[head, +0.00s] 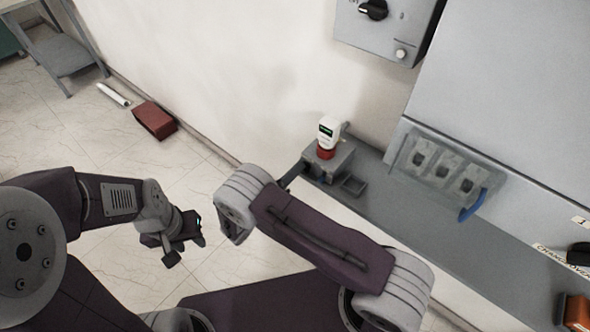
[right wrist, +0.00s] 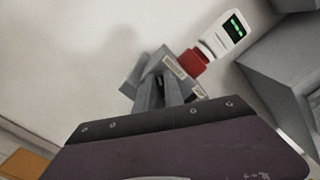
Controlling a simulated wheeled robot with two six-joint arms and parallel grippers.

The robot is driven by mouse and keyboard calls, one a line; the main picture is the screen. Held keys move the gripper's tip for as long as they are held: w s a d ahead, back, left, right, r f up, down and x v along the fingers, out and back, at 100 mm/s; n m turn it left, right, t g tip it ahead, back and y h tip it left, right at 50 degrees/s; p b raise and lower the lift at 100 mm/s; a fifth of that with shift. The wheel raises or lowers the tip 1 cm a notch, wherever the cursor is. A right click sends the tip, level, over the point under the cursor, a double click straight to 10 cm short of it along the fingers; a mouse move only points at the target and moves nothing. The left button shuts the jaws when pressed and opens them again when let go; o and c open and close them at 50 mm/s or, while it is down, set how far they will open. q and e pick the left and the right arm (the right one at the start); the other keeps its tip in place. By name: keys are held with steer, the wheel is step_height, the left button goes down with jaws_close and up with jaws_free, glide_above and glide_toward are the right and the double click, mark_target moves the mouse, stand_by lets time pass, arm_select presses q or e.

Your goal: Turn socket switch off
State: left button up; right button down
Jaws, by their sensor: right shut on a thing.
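A grey socket box (head: 340,160) sits on the grey ledge below the wall in the head view. A white and red device with a green display (head: 328,132) stands in its top, and it also shows in the right wrist view (right wrist: 226,34). The socket box shows there too (right wrist: 146,76). My right gripper (head: 296,174) reaches the left side of the box and is shut on a part of it; its fingertips and the switch itself are not clearly seen. My left gripper (head: 186,240) hangs over the floor, away from the box; its jaw gap is unclear.
A grey control box with a black knob (head: 374,10) is on the wall above. A panel with several dark sockets (head: 408,152) and a blue handle (head: 472,205) stand right of the box.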

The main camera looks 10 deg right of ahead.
steer(key=n, duration=0.6)
steer(key=shift+d+f, duration=0.1)
steer(key=shift+f, duration=0.25)
steer(key=shift+n, duration=0.4)
steer(key=c, duration=1.6)
jaws_free()
steer(key=shift+o, duration=0.8)
steer(key=shift+w+d, duration=0.1)
steer(key=shift+d, duration=0.1)
steer(key=shift+a, duration=0.1)
